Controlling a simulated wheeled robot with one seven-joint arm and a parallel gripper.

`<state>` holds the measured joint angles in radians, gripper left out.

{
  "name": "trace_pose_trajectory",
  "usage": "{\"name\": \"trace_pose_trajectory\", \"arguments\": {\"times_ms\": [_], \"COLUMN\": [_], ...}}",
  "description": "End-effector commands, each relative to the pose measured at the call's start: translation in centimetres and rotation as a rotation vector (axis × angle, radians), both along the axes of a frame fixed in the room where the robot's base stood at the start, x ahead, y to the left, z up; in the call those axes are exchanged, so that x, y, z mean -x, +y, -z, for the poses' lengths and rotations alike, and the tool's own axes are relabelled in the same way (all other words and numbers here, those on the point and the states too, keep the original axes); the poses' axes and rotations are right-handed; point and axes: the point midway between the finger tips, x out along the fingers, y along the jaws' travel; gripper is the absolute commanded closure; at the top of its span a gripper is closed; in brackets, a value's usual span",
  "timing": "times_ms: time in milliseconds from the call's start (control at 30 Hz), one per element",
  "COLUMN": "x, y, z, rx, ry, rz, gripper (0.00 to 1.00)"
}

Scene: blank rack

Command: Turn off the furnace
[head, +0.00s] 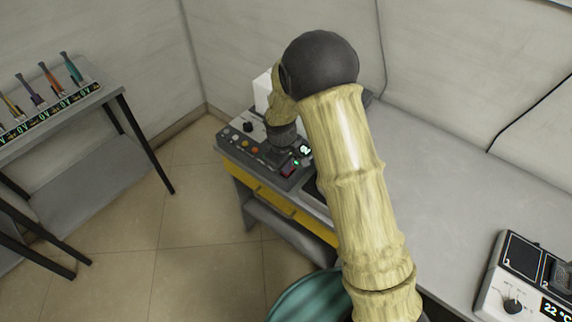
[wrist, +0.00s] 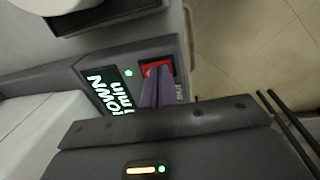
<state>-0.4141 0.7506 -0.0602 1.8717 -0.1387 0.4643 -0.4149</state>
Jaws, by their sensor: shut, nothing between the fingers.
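The furnace's dark control panel (head: 242,141) is on the grey bench, partly hidden by my arm in the head view. It carries a red switch (head: 288,171), a lit green light (head: 296,162) and a lit display (head: 305,150).
The grey bench (head: 430,165) runs right, with a white device (head: 497,291) showing 22 °C near its right end. A rack with several coloured tools (head: 48,78) stands on a table at left. The tiled floor (head: 190,230) between is clear. A teal round object (head: 300,298) is below.

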Motion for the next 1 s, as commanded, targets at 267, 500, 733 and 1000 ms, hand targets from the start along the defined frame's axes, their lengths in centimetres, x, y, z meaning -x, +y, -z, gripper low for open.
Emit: {"name": "trace_pose_trajectory", "arguments": {"times_ms": [267,500,733,1000], "x": [0.0,0.1,0.5,1.0], "y": [0.0,0.2,0.3,1.0], "z": [-2.0,-4.9,-9.3,-13.3], "rx": [0.0,-0.002,-0.002,-0.002], "ry": [-0.002,-0.003,-0.004,-0.001], "rz": [0.003,0.004,0.008,0.001], "gripper": [1.0,1.0,1.0,1.0]}}
